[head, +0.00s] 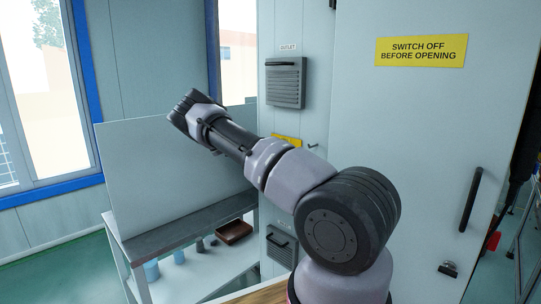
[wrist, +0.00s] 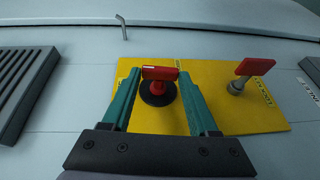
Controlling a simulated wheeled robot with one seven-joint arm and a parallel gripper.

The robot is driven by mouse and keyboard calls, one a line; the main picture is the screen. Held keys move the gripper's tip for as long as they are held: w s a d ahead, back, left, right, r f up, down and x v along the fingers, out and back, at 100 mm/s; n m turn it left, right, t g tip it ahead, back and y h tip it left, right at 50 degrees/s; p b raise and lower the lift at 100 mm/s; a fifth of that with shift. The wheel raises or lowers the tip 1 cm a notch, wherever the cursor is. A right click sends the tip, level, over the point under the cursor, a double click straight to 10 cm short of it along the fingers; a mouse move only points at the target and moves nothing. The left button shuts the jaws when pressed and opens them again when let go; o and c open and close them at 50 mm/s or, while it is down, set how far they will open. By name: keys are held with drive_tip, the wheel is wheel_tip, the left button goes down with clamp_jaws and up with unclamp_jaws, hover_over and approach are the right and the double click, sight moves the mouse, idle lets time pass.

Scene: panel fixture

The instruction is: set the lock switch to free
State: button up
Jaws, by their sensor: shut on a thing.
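In the wrist view, my gripper (wrist: 162,80) has its two teal fingers on either side of a red handle (wrist: 160,73) and is shut on it. This handle stands on a round black base (wrist: 158,98) on a yellow plate (wrist: 225,112). A second red handle (wrist: 255,67) on a grey stem stands to the right on the same plate, clear of the fingers. Small lettering beside it is hard to read, so I cannot tell for sure which handle is the lock switch. In the head view, part of the yellow plate (head: 287,138) shows behind my arm; the gripper is hidden there.
A dark louvred vent (wrist: 24,85) lies left of the plate, and a bent metal handle (wrist: 122,27) is above it. In the head view, a door with a yellow sign (head: 421,51) and a dark handle (head: 471,199) stands right. A bench (head: 185,224) stands left.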

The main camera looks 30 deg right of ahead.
drive_tip(key=shift+f+n+g+h, duration=0.2)
drive_tip(key=shift+n+g+h, duration=0.1)
drive_tip(key=shift+g, duration=0.3)
drive_tip(key=o, duration=1.4)
